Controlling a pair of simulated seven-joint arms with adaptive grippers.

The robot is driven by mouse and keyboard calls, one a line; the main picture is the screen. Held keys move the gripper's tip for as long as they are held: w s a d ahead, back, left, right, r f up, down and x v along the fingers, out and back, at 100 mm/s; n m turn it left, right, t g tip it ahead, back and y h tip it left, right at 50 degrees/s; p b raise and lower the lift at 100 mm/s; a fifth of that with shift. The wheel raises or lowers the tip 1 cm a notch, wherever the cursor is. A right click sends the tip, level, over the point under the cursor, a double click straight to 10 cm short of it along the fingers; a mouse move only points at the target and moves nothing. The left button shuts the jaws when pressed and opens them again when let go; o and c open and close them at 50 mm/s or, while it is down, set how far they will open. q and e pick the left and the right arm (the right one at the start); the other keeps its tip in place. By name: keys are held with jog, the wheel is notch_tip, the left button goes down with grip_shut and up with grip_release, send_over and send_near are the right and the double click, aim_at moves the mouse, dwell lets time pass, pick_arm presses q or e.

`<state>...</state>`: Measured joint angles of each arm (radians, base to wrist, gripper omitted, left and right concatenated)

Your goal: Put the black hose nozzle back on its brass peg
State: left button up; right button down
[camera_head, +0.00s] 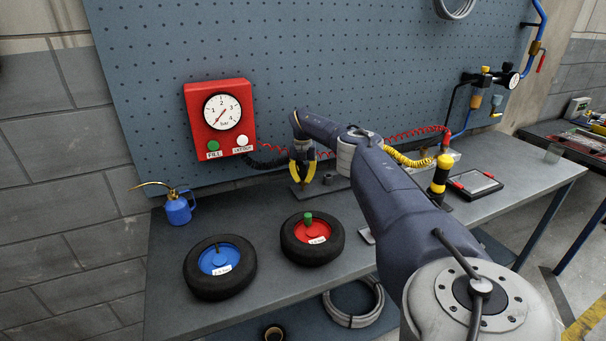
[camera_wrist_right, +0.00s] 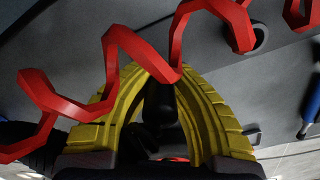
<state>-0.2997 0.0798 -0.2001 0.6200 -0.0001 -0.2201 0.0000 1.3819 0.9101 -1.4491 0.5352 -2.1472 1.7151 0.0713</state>
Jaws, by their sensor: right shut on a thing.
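My right gripper (camera_head: 303,177) has yellow curved fingers and points down over the back of the bench, to the right of the red gauge box. In the right wrist view its fingers (camera_wrist_right: 160,95) are shut around a dark part, which I take as the black hose nozzle (camera_wrist_right: 160,103). In the head view the nozzle is hard to make out between the fingers. I cannot make out the brass peg in either view. My left gripper is not in view.
The red gauge box (camera_head: 220,119) hangs on the pegboard. A red coiled hose (camera_head: 415,131) runs behind my arm and crosses close to the fingers in the wrist view. A blue-hubbed wheel (camera_head: 220,285), a red-hubbed wheel (camera_head: 312,255) and a blue oil can (camera_head: 179,208) stand on the bench.

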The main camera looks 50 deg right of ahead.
jog(key=shift+f, duration=0.8)
jog(key=c, duration=1.3)
grip_release()
